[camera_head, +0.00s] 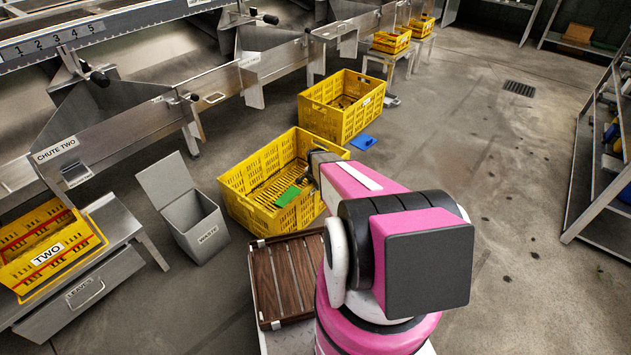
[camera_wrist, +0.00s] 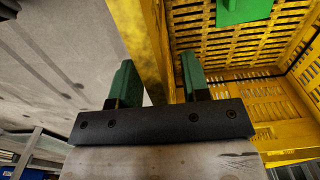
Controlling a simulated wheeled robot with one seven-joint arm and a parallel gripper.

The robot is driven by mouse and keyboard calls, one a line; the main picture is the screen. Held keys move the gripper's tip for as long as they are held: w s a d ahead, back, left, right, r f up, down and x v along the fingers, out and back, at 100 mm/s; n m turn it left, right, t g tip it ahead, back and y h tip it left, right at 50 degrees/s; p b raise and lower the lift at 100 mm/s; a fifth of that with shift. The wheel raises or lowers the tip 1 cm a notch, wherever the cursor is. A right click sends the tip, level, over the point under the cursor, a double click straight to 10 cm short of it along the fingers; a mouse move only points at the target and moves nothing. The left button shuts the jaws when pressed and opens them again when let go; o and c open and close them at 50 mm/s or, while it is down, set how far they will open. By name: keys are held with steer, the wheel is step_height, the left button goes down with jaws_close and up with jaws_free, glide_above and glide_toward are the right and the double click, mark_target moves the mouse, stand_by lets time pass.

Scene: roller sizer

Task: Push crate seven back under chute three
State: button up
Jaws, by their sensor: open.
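A yellow slatted crate (camera_head: 240,198) stands on the floor in front of my arm, out from the row of chutes. A flat green item (camera_head: 288,196) lies in it. I see no readable number on it. In the wrist view, its yellow wall (camera_wrist: 148,42) runs between the two green fingers of my gripper (camera_wrist: 157,64). The gripper is open, with a finger on either side of the wall; I cannot tell whether they touch it. My arm hides part of the crate's right side in the head view. A chute with an unreadable label (camera_head: 250,61) is behind.
A second yellow crate (camera_head: 330,120) stands just behind, with a blue flat piece (camera_head: 363,142) beside it. A grey waste bin (camera_head: 207,222) is close on the left. Crate two (camera_head: 75,238) sits under chute two. A metal rack (camera_head: 590,205) is at right; open floor lies between.

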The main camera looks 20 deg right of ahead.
steer(key=shift+f, duration=0.1)
jaws_close()
stand_by(1.5)
